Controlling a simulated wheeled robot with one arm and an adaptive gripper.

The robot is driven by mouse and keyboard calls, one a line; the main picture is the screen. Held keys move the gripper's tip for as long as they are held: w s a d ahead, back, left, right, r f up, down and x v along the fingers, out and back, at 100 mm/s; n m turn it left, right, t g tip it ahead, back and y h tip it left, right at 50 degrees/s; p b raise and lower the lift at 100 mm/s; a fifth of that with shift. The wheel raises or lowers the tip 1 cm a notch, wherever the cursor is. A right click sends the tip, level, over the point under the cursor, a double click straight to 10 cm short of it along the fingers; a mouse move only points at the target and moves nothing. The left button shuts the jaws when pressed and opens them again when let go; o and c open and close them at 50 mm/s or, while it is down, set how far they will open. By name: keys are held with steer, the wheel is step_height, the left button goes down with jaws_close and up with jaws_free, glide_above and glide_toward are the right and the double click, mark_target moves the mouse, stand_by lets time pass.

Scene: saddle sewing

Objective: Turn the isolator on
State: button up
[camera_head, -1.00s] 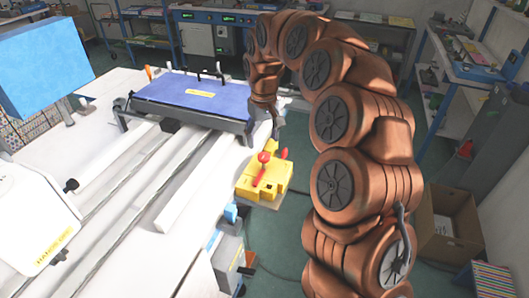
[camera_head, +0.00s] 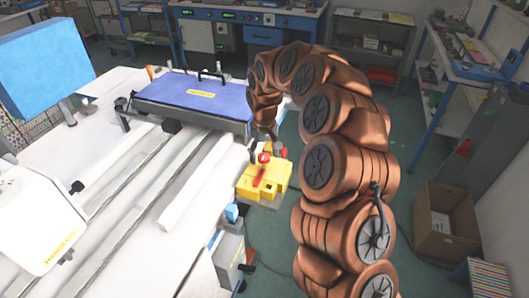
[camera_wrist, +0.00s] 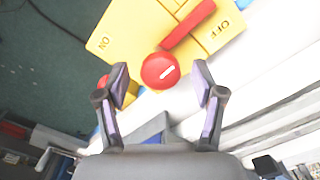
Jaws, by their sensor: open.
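The isolator is a yellow box (camera_head: 262,186) at the right edge of the white sewing bench in the head view. It carries a red lever with a round red knob. In the wrist view the yellow box (camera_wrist: 150,28) shows the words ON at left and OFF at right. The red lever (camera_wrist: 188,25) slants up toward the OFF side, and its round knob (camera_wrist: 160,71) is nearest the camera. My gripper (camera_wrist: 161,78) is open, with one finger on each side of the knob and gaps between. In the head view my gripper (camera_head: 264,143) is just above the knob.
A second red part (camera_wrist: 100,102) shows beside the left finger in the wrist view. A blue-topped carriage (camera_head: 195,92) stands on the bench behind. A grey box (camera_head: 229,262) hangs at the bench side below the isolator.

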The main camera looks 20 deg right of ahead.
steer(key=shift+f, duration=0.2)
jaws_close()
stand_by(0.5)
